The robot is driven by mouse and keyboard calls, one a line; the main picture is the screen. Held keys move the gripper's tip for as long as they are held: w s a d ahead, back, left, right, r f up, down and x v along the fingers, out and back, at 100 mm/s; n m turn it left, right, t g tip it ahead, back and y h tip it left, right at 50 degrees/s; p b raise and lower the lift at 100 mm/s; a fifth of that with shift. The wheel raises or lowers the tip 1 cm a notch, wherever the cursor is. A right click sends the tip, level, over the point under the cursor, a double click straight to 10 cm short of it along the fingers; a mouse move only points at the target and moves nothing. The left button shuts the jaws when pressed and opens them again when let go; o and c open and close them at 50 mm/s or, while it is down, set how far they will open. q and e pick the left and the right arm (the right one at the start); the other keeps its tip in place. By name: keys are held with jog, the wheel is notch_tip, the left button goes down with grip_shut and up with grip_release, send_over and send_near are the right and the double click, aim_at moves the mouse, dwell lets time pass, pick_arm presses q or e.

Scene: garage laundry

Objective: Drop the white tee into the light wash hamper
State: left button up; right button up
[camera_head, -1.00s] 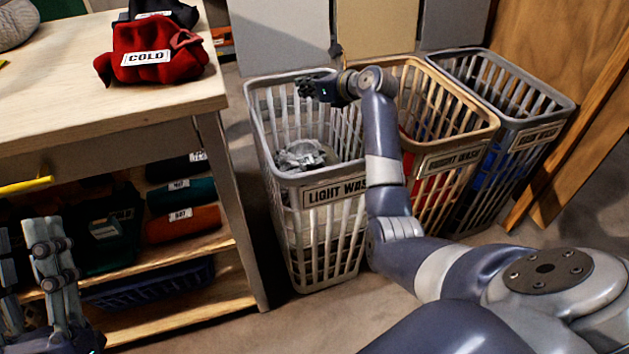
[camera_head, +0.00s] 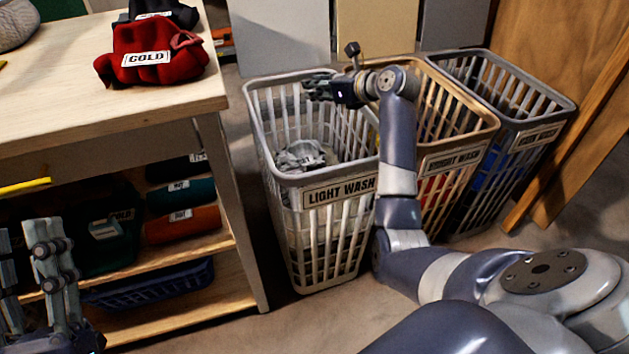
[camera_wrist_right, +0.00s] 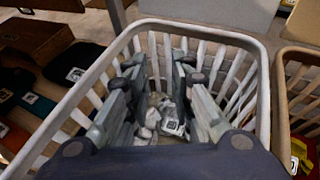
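The light wash hamper (camera_head: 335,192) is a whitish slatted basket, left of the other hampers. A crumpled pale grey-white cloth (camera_head: 302,156), apparently the white tee, lies inside it, below the rim. The cloth also shows with a white tag in the right wrist view (camera_wrist_right: 170,122). My right gripper (camera_head: 312,88) is over the hamper's far part, above the cloth and apart from it. In the wrist view its fingers (camera_wrist_right: 158,72) are spread with nothing held between them. My left gripper (camera_head: 28,255) is at the lower left, its fingers apart and empty, partly cut off by the frame.
A tan hamper (camera_head: 458,155) and a dark grey hamper (camera_head: 548,118) stand to the right. A wooden table (camera_head: 90,100) at left carries a red bundle (camera_head: 160,62) tagged COLD. Its lower shelves hold rolled cloths (camera_head: 183,224) and a blue basket (camera_head: 160,284).

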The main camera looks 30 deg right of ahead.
jog(key=v, duration=0.7)
